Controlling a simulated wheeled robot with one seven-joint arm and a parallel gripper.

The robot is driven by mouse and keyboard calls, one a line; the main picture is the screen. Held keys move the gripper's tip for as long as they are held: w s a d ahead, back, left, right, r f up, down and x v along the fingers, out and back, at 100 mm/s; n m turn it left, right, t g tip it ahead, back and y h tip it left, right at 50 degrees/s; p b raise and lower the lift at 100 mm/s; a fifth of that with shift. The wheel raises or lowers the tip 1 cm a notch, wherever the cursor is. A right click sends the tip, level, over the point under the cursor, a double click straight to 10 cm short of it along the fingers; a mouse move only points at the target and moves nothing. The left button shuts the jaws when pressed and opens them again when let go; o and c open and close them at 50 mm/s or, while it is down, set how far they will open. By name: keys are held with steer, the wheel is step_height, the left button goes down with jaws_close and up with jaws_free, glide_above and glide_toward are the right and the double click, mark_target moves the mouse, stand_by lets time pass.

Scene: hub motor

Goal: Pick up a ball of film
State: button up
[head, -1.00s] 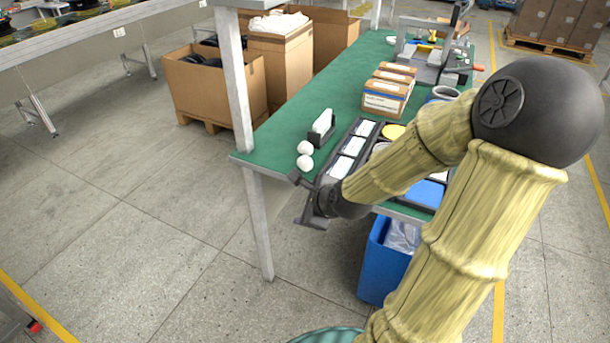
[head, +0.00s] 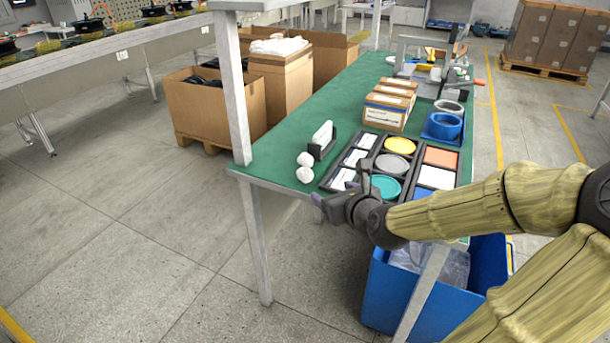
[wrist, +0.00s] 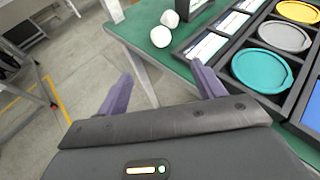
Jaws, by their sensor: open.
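Two white balls of film sit close together near the left corner of the green table (head: 274,158). In the head view one ball (head: 305,159) is behind the other ball (head: 305,174). In the wrist view they show past the fingertips as a nearer ball (wrist: 160,36) and a farther ball (wrist: 170,18). My gripper (head: 340,196) is at the near table edge, in front and to the right of the balls. Its two purple fingers (wrist: 160,82) are spread apart with nothing between them. It does not touch either ball.
A black holder with white sheets (head: 322,140) stands just behind the balls. A black tray (head: 405,171) with coloured discs and cards lies to their right. A white table leg (head: 255,235) and post (head: 236,90) stand at the left corner. A blue bin (head: 375,290) is below.

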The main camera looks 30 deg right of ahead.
steer(key=shift+w+r, duration=0.1)
steer(key=shift+w, duration=0.05)
steer(key=p, duration=1.1)
glide_toward(308, 177)
steer(key=b+x, duration=0.2)
steer(key=x, duration=0.2)
steer(key=shift+w, duration=0.5)
steer(key=shift+w, duration=0.1)
steer(key=x, duration=0.5)
steer(key=shift+d, duration=0.1)
